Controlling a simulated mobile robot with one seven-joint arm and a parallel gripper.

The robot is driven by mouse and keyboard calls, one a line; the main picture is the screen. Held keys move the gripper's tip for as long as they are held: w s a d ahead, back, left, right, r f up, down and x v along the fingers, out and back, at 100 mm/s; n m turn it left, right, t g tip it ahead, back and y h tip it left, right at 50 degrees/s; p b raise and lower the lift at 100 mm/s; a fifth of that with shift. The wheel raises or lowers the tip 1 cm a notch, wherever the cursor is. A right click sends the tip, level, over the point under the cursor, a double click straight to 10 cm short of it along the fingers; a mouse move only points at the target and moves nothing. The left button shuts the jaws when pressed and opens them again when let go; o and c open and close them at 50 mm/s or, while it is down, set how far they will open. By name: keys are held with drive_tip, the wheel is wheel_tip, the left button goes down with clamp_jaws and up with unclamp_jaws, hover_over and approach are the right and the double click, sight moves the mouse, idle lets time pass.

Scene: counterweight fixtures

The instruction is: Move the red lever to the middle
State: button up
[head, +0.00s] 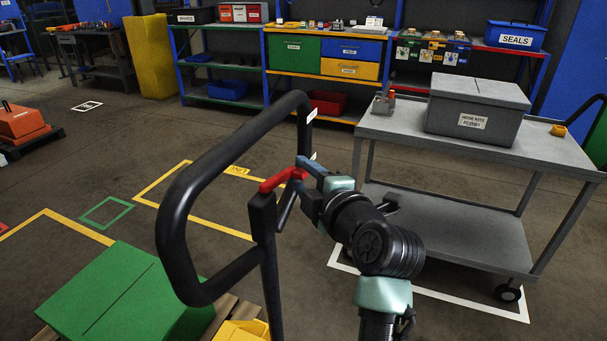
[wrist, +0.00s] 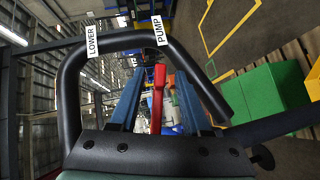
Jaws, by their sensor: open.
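The red lever (head: 281,180) is mounted on the dark post inside the black loop handle (head: 172,215) in the head view. In the wrist view the red lever (wrist: 157,98) stands between the two blue fingers of my gripper (wrist: 160,82), with a gap on both sides. In the head view my gripper (head: 308,172) is at the lever's right end, its fingers partly overlapping. It is open and holds nothing. In the wrist view the handle carries a LOWER label (wrist: 91,41) and a PUMP label (wrist: 159,30).
A grey cart (head: 545,150) with a lidded grey box (head: 477,107) stands to the right of my arm. A green box (head: 125,300) sits on a pallet at the lower left. Shelves with bins line the back. Floor beyond the handle is mostly clear, with painted outlines.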

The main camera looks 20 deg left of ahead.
drive_tip(key=shift+w+a, duration=0.1)
drive_tip(key=shift+a, duration=0.05)
clamp_jaws()
drive_tip(key=shift+f, duration=0.1)
idle(1.4)
